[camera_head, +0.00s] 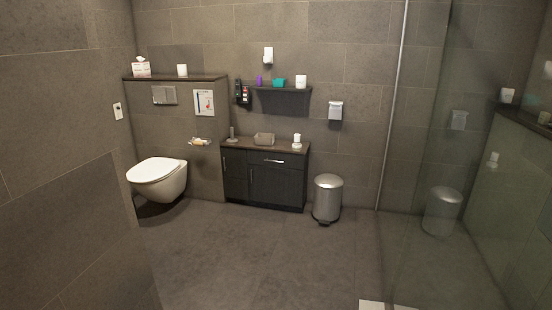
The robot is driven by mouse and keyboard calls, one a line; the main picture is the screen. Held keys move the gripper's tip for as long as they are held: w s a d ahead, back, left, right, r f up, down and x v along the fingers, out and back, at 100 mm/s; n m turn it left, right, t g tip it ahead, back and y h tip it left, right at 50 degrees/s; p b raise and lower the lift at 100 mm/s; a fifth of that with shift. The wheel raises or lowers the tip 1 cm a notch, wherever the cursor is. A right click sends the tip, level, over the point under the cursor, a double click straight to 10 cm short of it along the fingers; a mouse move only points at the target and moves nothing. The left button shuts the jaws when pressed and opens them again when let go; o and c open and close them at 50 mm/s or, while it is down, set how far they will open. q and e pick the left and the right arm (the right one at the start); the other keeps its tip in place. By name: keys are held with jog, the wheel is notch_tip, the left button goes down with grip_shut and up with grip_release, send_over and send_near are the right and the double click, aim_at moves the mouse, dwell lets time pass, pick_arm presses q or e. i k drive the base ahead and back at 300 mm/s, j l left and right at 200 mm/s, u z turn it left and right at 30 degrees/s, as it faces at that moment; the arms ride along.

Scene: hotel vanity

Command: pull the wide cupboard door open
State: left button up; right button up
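A low dark cupboard (264,174) stands against the back wall, with a brown top. Its narrow door (235,178) is on the left, and its wide door (276,187) is on the right below a drawer front (279,159) with a light bar handle. The wide door appears shut. A small light vertical handle (251,175) shows near the wide door's left edge. Neither of my grippers shows in the head view, and the cupboard is well ahead across the floor.
A silver pedal bin (327,198) stands just right of the cupboard. A white wall-hung toilet (158,177) is to its left. A glass panel (450,170) bounds the right side, a near wall (65,190) the left. The floor (250,255) between is clear.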

aim_at(268, 185)
jog(key=i, duration=4.25)
